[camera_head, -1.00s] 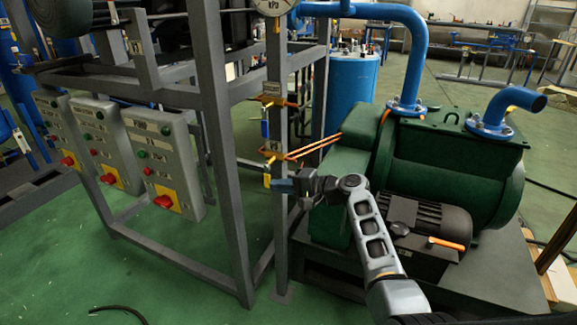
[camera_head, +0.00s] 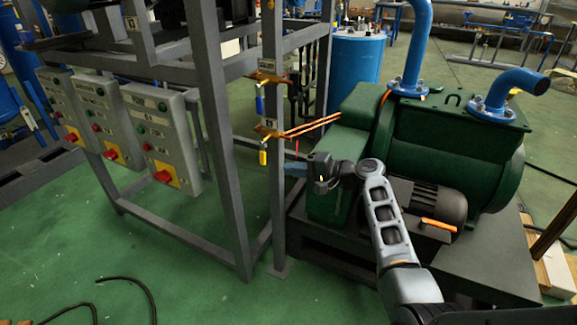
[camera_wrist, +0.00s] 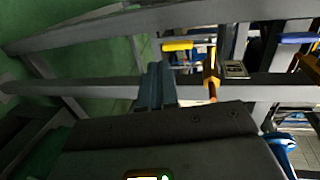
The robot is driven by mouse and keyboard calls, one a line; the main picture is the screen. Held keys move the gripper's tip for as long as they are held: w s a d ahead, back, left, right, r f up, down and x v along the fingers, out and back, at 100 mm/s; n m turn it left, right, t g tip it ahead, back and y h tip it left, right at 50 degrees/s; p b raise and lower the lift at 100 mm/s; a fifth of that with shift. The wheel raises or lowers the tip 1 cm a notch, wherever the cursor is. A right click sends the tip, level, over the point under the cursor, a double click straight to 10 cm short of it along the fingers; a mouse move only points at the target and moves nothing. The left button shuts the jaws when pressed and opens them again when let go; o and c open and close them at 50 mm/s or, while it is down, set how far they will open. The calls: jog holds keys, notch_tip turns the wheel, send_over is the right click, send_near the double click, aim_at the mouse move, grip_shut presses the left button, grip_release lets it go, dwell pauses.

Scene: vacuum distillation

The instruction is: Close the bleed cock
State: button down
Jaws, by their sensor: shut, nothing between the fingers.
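Two small brass cocks sit on the grey upright post. The lower one (camera_head: 268,130) has a yellow lever (camera_head: 263,156) hanging down along the post. The upper one (camera_head: 266,77) has a blue lever (camera_head: 260,104), also hanging down. I cannot read from the labels which is the bleed cock. My gripper (camera_head: 290,169) is shut and empty, just right of the yellow lever and apart from it. In the wrist view, the shut fingers (camera_wrist: 156,85) are below and left of the yellow lever (camera_wrist: 178,45), which runs parallel to the post. The blue lever (camera_wrist: 298,38) is at upper right.
The green pump (camera_head: 440,140) and its motor (camera_head: 425,200) stand right of the post, close to my arm. Thin orange pipes (camera_head: 312,126) run from the lower cock towards the pump. Grey control boxes (camera_head: 160,130) hang on the frame at left. Open green floor lies in front.

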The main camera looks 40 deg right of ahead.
jog(key=f+v, duration=0.1)
jog(key=v, duration=0.7)
jog(key=shift+d+f, duration=0.2)
jog(key=shift+f, duration=0.2)
jog(key=shift+s+a+f+p, duration=0.1)
jog(key=shift+s+p, duration=0.1)
jog(key=shift+p, duration=0.1)
jog(key=s+a+f+n+g+h+p, duration=0.2)
jog(key=s+a+f+h+p, duration=0.15)
jog(key=s+a, duration=0.5)
jog(key=s+a+f+n+g+h+p, duration=0.25)
jog(key=s+a+f, duration=0.25)
jog(key=s, duration=0.6)
jog(key=s+a+r+n+t+p, duration=0.1)
jog(key=s+a+r+n, duration=0.2)
jog(key=s+r, duration=0.3)
jog(key=s+a+r+n+t+p, duration=0.2)
jog(key=s+a+r, duration=0.4)
jog(key=r, duration=0.6)
jog(key=s+a+r+n+t+p, duration=0.1)
jog(key=s+a+r+n+t, duration=0.1)
jog(key=s+a+r+n, duration=0.2)
jog(key=s+a+r, duration=0.1)
jog(key=s+r, duration=0.2)
jog(key=r, duration=0.2)
jog(key=shift+s+r+y+p, duration=0.2)
jog(key=shift+r+y+p, duration=0.1)
jog(key=shift+r+y, duration=0.1)
jog(key=shift+n, duration=0.25)
